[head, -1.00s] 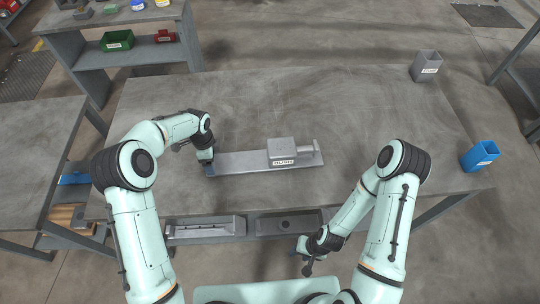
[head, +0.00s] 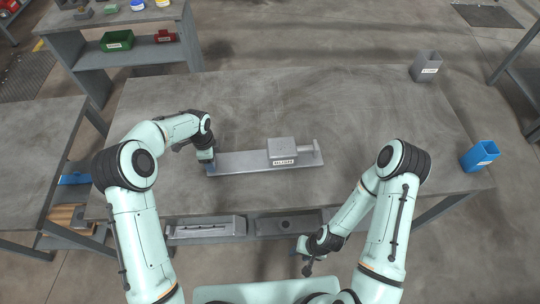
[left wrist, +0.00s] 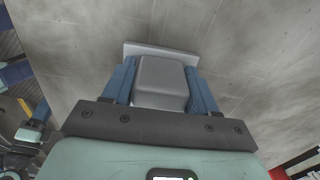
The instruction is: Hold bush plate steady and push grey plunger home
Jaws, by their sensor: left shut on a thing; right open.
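The bush plate (head: 240,163) is a long flat grey plate on the table, with a raised labelled block (head: 282,149) towards its right end. The grey plunger (head: 308,150) sticks out from the right side of that block, with a wider end. My left gripper (head: 211,168) is at the plate's left end. In the left wrist view its blue fingers are shut on a grey piece of the bush plate (left wrist: 161,80), with a wider grey edge beyond. My right gripper (head: 297,252) is open and empty, low at the table's front edge, well away from the plunger; its fingertips show poorly.
The table top (head: 370,120) is clear around the plate. A grey bin (head: 426,66) and a blue bin (head: 480,156) stand at the right. A shelf bench (head: 140,50) stands behind left.

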